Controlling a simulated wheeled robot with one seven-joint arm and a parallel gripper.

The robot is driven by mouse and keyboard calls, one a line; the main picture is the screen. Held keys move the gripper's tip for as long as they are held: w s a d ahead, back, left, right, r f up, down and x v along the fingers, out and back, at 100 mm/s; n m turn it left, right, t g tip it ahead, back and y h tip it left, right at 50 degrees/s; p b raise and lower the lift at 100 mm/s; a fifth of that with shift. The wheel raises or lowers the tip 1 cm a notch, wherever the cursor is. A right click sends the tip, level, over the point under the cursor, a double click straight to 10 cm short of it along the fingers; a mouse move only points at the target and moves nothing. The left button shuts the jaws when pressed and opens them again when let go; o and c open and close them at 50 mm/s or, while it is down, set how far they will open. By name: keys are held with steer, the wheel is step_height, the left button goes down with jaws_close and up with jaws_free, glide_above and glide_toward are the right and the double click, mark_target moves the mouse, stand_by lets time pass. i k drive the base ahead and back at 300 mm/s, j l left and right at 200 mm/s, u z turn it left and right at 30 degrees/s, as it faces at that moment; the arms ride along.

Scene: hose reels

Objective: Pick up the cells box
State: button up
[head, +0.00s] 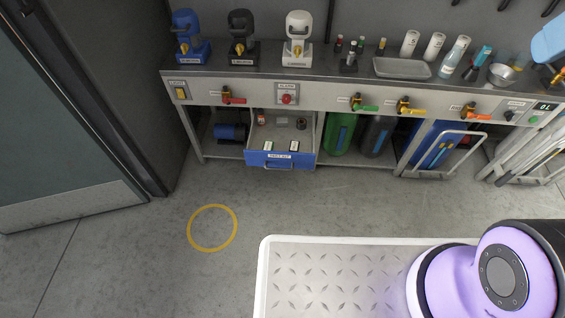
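I cannot make out for certain which thing is the cells box. Two small dark boxes with white labels, a left one (268,146) and a right one (294,146), lie near the front of an open drawer (283,133) under the bench. Their print is too small to read. A small red-topped item (262,119) and a small dark item (301,124) are farther back in the drawer.
The drawer has a blue front (280,161) and sticks out from the steel bench (345,88). Green (338,134) and dark cylinders stand right of it. A metal tray (402,68) lies on the bench. The floor (150,240) around the yellow ring (190,231) is clear.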

mark_target(294, 145)
steer(key=i+j+u, duration=0.2)
steer(key=i, duration=0.4)
steer(key=i+j+u, duration=0.25)
steer(key=i, duration=0.3)
